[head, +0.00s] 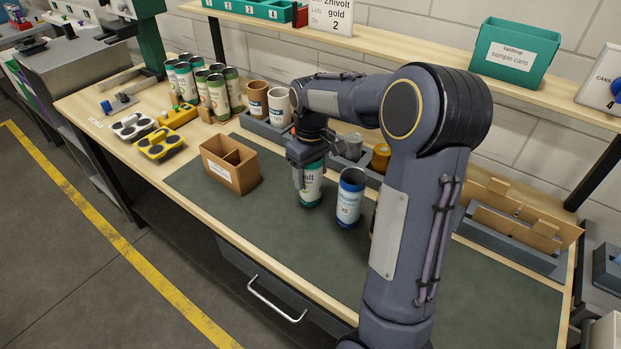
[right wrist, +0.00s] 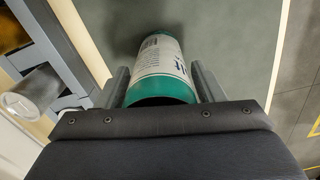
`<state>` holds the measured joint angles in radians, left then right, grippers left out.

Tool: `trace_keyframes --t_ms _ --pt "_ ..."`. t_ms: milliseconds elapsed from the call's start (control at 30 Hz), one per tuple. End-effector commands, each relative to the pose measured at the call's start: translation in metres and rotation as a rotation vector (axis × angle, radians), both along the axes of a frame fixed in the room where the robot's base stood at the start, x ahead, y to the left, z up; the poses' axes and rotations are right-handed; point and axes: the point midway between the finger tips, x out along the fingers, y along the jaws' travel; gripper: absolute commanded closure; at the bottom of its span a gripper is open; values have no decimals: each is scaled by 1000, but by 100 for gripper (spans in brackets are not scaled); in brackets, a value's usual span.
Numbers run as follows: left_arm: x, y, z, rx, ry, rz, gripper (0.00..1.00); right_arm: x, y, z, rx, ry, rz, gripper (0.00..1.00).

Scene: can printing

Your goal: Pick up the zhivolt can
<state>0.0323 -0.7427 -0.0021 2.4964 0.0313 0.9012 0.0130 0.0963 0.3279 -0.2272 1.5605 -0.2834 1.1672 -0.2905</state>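The zhivolt can (head: 312,189), with green ends and a white label reading in part "volt", stands upright on the dark mat (head: 275,235). My right gripper (head: 312,178) is over it from above, with the fingers down on either side of its upper part. In the right wrist view the can (right wrist: 163,70) lies between the two fingers (right wrist: 162,80). Narrow gaps show beside it, so the gripper looks open around it. My left gripper is not in view.
A blue-and-white can (head: 350,198) stands close to the right of the zhivolt can. A brown divided box (head: 231,165) is to its left. Behind is a grey rack (head: 262,127) with cups. Several cans (head: 188,83) stand at the back left. The front of the mat is clear.

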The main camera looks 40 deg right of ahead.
Motion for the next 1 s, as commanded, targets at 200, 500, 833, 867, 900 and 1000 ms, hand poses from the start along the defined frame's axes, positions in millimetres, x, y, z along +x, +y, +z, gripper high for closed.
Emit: trace_keyframes --t_ms 200,500,833,867,900,1000 --pt "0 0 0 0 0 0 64 0 0 0 0 0 0 67" --pt "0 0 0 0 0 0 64 0 0 2 0 -1 0 70" --pt "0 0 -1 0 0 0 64 -1 6 39 0 -5 3 70" --pt "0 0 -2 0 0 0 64 -2 10 43 0 -6 4 70" --pt "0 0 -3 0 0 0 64 -5 16 52 1 -7 4 70" --pt "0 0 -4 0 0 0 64 -12 34 73 0 -7 6 70"
